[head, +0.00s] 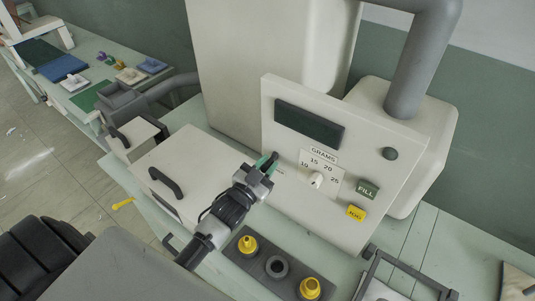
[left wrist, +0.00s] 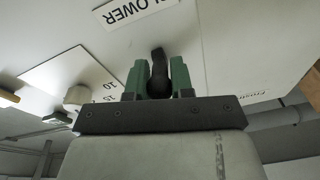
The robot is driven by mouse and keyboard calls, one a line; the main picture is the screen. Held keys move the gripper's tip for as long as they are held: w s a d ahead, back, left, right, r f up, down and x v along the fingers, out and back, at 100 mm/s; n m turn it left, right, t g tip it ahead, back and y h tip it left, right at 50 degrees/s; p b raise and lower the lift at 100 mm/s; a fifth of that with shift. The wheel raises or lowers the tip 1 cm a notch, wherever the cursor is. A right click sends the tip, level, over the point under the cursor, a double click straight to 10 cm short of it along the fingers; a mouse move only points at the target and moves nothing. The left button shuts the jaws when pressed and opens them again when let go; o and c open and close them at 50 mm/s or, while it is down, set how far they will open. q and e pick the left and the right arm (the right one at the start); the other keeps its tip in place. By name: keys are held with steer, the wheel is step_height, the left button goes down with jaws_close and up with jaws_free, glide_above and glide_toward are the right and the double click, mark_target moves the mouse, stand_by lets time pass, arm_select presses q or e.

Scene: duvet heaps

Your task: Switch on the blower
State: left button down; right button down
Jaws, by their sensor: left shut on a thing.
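The blower's black switch lever (left wrist: 158,70) sits on the pale machine's front panel (left wrist: 225,45), close to a label reading "BLOWER" (left wrist: 135,8), which is partly cut off. My left gripper (left wrist: 158,80) has its green fingers on both sides of the lever, shut on it. In the head view my left gripper (head: 267,164) is at the left part of the panel, left of the grams dial (head: 316,180); the lever is mostly hidden there by the fingers. The lever's on or off position cannot be told. My right gripper is not in view.
The panel also carries a dark display (head: 309,124), a green FILL button (head: 368,189) and a yellow button (head: 355,213). Below is a grey block (head: 249,264) with yellow and dark round pieces. A box with a black handle (head: 165,183) stands left of the gripper.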

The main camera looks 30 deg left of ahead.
arm_select(q)
steer(key=r+g+p, duration=0.1)
steer(key=g+p, duration=0.1)
steer(key=shift+r+p, duration=0.25)
steer(key=shift+p, duration=0.05)
steer(key=shift+g, duration=0.4)
steer(key=shift+w+r+g+y+p, duration=0.1)
steer(key=shift+r+g+y+p, duration=0.1)
steer(key=shift+g, duration=0.85)
steer(key=shift+w+r+g+y+p, duration=0.1)
steer(key=shift+r+g+y, duration=0.1)
steer(key=shift+g, duration=0.85)
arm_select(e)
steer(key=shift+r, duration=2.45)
arm_select(q)
steer(key=c, duration=1)
jaws_free()
